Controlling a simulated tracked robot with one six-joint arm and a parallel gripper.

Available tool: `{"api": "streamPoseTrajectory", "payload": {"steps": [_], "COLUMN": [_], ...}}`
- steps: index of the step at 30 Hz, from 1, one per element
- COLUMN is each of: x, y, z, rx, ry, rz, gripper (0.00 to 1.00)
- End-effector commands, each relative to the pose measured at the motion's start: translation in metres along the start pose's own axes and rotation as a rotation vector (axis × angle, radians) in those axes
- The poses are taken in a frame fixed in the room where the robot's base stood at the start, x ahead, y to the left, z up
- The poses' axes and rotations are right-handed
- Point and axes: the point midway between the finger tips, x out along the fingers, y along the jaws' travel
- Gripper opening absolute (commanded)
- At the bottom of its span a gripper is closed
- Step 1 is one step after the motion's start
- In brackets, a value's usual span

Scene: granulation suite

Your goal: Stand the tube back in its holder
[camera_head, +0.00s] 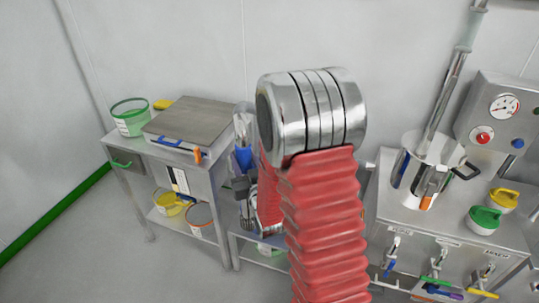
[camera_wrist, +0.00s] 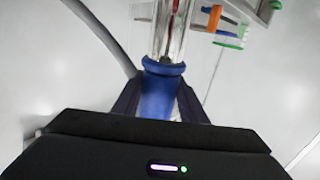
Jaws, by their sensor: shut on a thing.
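The tube is clear with a red line inside and a blue lower part. In the wrist view the blue part (camera_wrist: 160,95) stands between the two dark fingers of my gripper (camera_wrist: 160,104), which is shut on it. The clear part (camera_wrist: 170,38) points away toward the top edge. In the head view the tube (camera_head: 243,158) is upright behind my red-sleeved arm, right of the left table; my gripper (camera_head: 242,186) is partly hidden by the arm. I cannot pick out the holder with certainty in either view.
A steel table (camera_head: 135,150) on the left bears a grey lidded box (camera_head: 190,118) and a green-rimmed tub (camera_head: 131,121). Its lower shelf holds a yellow bowl (camera_head: 168,204). On the right stands a machine cabinet (camera_head: 440,220) with a steel vessel, gauge and colored knobs. Floor shows at lower left.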

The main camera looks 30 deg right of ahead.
Motion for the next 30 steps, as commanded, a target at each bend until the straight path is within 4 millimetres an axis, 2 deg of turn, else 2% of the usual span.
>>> {"api": "streamPoseTrajectory", "payload": {"steps": [1,6,12,18,30], "x": [0.0,-0.004,-0.01,-0.013,-0.013], "y": [-0.017,-0.064,-0.104,-0.119,-0.119], "z": [-0.001,0.0,0.002,0.002,0.002], "rx": [0.0,-0.001,-0.002,-0.003,-0.003], "ry": [0.002,0.001,0.0,-0.001,-0.001], "rz": [-0.023,-0.084,-0.136,-0.156,-0.156], "gripper": [0.0,0.0,0.0,0.0,0.0]}}
